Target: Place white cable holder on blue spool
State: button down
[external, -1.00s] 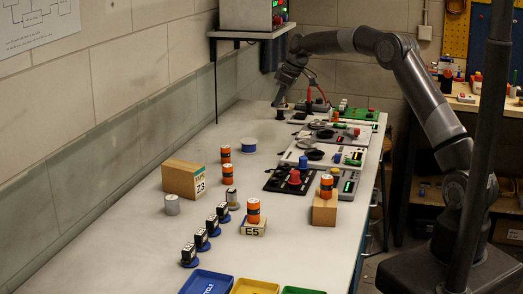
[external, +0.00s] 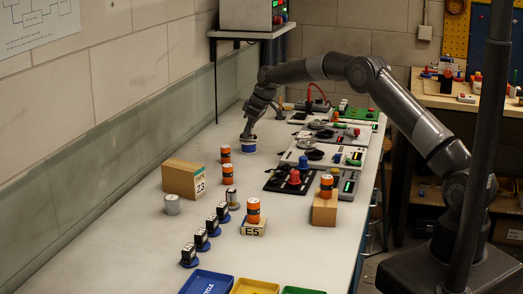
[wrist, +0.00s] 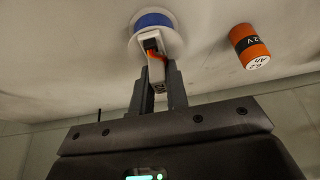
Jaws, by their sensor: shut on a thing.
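The blue spool (external: 249,147) stands on the bench with a white rim. In the wrist view the blue and white spool (wrist: 154,19) is at the top, just beyond the fingertips. My gripper (external: 247,133) is directly over the spool, pointing down. In the wrist view my gripper (wrist: 158,80) is shut on the white cable holder (wrist: 152,42), a small white piece with a dark opening and an orange part. The holder overlaps the spool's near rim in that view. I cannot tell whether they touch. In the external view the holder is too small to make out.
An orange battery (wrist: 250,46) stands right of the spool in the wrist view. It may be the orange cell (external: 225,154) nearest the spool. A wooden block (external: 184,178) is nearer the camera. Grey equipment boards (external: 322,155) lie to the right. Bare bench surrounds the spool.

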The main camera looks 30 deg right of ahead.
jog(key=shift+f, duration=0.15)
jog(key=c, duration=1.4)
grip_release()
jog(key=v, duration=1.2)
jog(key=shift+r, duration=0.3)
